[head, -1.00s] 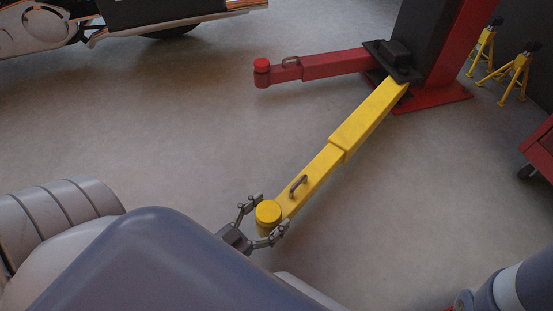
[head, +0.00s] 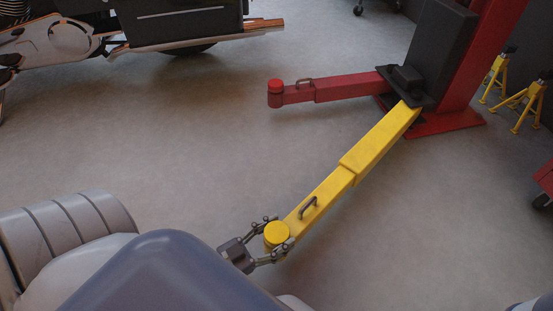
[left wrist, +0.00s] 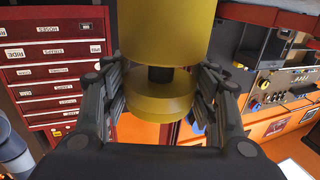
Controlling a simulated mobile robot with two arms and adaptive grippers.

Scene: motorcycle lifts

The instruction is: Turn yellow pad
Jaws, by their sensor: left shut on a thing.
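The yellow pad (head: 277,233) is a round disc at the near end of the yellow lift arm (head: 357,163). My left gripper (head: 277,237) has its two fingers on either side of the pad and is shut on it. In the left wrist view the yellow pad (left wrist: 162,100) fills the middle, with a dark stem between its upper and lower parts. The fingers of my left gripper (left wrist: 162,98) flank it left and right. My right gripper is not in view.
A red lift arm (head: 335,88) with a red pad reaches left from the red post (head: 490,60). A motorcycle (head: 60,40) stands at the upper left. Yellow jack stands (head: 530,100) are at the right. A red drawer cabinet (left wrist: 50,75) shows in the left wrist view. The floor between is clear.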

